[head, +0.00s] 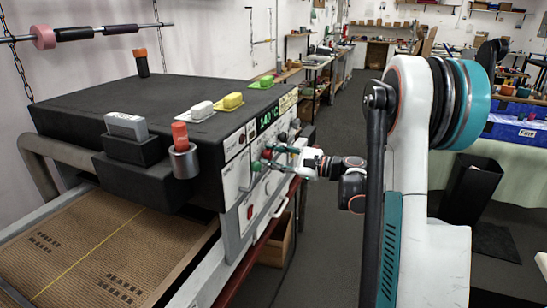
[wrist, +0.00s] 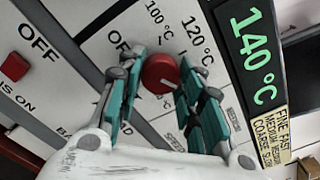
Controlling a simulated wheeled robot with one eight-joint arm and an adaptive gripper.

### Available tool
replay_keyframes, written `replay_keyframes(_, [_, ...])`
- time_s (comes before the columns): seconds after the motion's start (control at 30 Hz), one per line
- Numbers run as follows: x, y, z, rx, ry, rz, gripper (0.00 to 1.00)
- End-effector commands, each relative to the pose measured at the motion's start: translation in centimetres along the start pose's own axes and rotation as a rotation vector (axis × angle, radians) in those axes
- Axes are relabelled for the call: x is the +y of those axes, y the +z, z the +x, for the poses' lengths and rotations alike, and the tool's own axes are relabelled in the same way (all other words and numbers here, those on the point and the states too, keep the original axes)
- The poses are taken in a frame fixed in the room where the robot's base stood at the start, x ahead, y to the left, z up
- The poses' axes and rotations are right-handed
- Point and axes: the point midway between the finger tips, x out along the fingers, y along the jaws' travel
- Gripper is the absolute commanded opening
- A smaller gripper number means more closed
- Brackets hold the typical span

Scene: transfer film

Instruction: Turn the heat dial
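The heat dial is a round red knob (wrist: 160,73) on the white panel, between the fingertips in the wrist view. Printed temperatures ring it, with OFF, 100 °C and 120 °C readable; the fingers hide other marks. My gripper (wrist: 161,62), with teal-padded fingers, has one finger close against each side of the knob and appears shut on it. In the head view my gripper (head: 265,160) reaches the machine's (head: 110,95) front panel from the right. A green display (wrist: 253,50) right of the dial reads 140 °C.
A red button (wrist: 14,67) lies left of the dial beside another OFF label. A brown mesh belt (head: 85,255) runs out at the left. The floor aisle behind is clear.

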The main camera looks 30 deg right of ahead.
Motion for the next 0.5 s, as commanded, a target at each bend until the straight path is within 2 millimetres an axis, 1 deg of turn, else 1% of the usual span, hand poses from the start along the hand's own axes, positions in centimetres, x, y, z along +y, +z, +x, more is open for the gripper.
replay_keyframes(0.03, [0.00,0.00,-0.01,0.000,0.000,0.000,0.14])
replay_keyframes(0.07, [0.00,-0.01,-0.01,0.000,0.000,0.000,0.08])
replay_keyframes(0.33, [0.02,-0.01,-0.02,0.000,0.000,-0.010,0.08])
replay_keyframes(0.5, [0.02,-0.02,-0.02,0.000,0.000,-0.058,0.08])
